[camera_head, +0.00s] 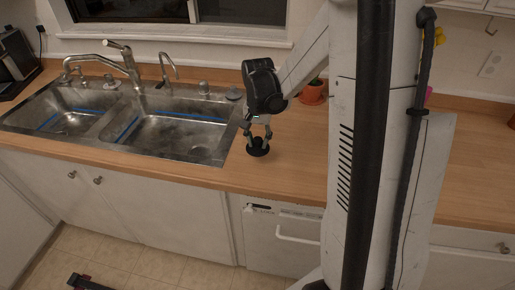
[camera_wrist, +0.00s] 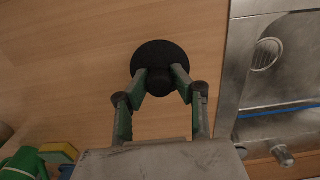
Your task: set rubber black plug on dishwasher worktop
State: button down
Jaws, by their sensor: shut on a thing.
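The black rubber plug (camera_head: 258,151) is a dark round disc with a raised knob, at the wooden worktop (camera_head: 215,172) just right of the sink. It lies above the white dishwasher (camera_head: 275,243). In the wrist view the plug (camera_wrist: 158,50) shows its round rim and its knob between the fingertips. My gripper (camera_head: 258,140) points down from above and is shut on the knob; in the wrist view its green-sided fingers (camera_wrist: 160,82) close on it. The plug looks flat and at or very near the wood; I cannot tell whether it touches.
A double steel sink (camera_head: 175,140) with faucets is to the left; its rim is close to the plug. A terracotta pot (camera_head: 313,93) stands behind to the right. A yellow-green sponge (camera_wrist: 58,153) is at the lower left in the wrist view. Bare wood surrounds the plug.

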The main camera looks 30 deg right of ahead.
aim_at(258, 149)
jog(key=shift+f, duration=1.95)
jog(key=shift+f, duration=0.15)
jog(key=c, duration=1.5)
grip_release()
jog(key=shift+o, duration=0.2)
